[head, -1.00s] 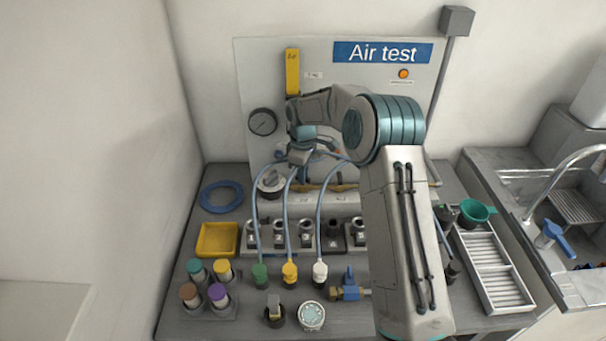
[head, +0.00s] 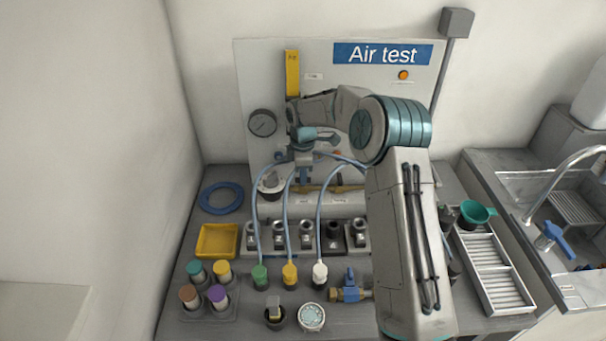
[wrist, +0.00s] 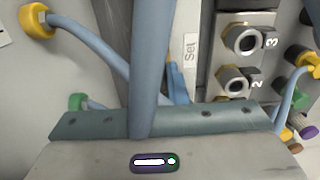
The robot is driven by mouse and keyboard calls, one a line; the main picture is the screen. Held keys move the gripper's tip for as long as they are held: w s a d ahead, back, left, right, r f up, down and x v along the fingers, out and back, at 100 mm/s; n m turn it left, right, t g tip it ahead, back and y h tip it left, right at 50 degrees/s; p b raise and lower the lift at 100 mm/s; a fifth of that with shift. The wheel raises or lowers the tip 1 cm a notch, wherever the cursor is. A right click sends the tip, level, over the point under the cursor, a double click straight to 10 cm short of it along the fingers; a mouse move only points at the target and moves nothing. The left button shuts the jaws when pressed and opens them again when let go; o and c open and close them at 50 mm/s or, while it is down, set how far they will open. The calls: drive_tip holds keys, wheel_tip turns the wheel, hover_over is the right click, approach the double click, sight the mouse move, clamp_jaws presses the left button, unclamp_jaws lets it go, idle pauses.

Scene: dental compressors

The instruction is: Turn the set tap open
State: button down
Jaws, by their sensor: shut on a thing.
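My gripper (head: 302,160) is at the back panel, above the brass pipe and among the blue hoses. The set tap's blue handle (head: 304,175) shows just below it. In the wrist view, part of the blue handle (wrist: 174,84) shows beside the label "Set" (wrist: 190,52), just past the edge of my gripper's teal body (wrist: 160,120). My gripper is shut on this handle. The fingertips and most of the tap are hidden by the gripper body and a blue hose (wrist: 150,60) crossing in front.
Blue hoses with green, yellow and white ends (head: 290,272) hang close around my gripper. A row of metal couplings (head: 306,232) stands below. Another blue-handled brass valve (head: 350,290) lies on the bench. A yellow tray (head: 218,240) is at left.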

drive_tip(key=shift+r, duration=0.1)
drive_tip(key=c, duration=1.4)
unclamp_jaws()
drive_tip(key=shift+c, duration=0.2)
wheel_tip(320, 180, up, 14)
drive_tip(key=b, duration=0.1)
